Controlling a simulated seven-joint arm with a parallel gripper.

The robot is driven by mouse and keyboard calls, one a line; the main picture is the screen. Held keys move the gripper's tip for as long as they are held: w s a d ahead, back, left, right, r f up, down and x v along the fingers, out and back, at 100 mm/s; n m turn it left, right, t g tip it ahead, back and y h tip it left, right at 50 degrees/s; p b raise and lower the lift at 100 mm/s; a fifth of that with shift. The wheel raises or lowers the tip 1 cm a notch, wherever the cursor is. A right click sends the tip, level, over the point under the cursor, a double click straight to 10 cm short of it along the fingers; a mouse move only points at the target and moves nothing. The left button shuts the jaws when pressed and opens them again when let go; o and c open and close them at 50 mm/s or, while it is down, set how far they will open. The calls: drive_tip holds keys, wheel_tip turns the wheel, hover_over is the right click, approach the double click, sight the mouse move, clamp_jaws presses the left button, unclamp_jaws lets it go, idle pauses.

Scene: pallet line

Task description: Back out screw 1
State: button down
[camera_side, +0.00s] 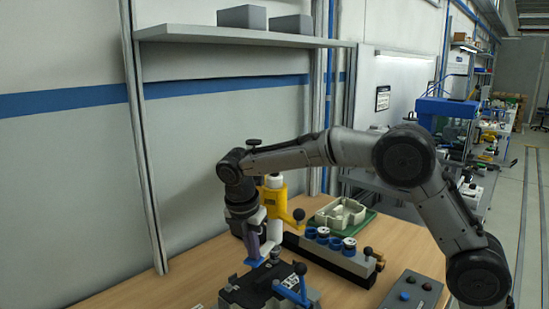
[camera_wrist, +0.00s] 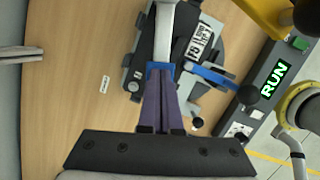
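My gripper (camera_side: 260,262) points down just above the black fixture (camera_side: 248,291). Its purple fingers (camera_wrist: 160,76) lie close together in the wrist view. The fixture also shows in the wrist view (camera_wrist: 144,50), carrying a white printed label (camera_wrist: 200,42) and a blue clamp lever (camera_wrist: 216,76). I cannot make out screw 1.
A black rack with blue and white round pieces (camera_side: 349,242) stands right of the fixture. Behind are a yellow stand (camera_side: 275,198) and a green tray with a pale casting (camera_side: 342,213). A grey button box (camera_side: 411,295) sits at front right. The wooden table is clear at left.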

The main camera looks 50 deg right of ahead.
drive_tip(key=shift+s+r, duration=0.1)
drive_tip(key=shift+r, duration=0.2)
idle(2.5)
drive_tip(key=d+v, duration=0.2)
drive_tip(key=v, duration=0.7)
drive_tip(key=shift+w+r, duration=0.4)
idle(0.4)
idle(0.3)
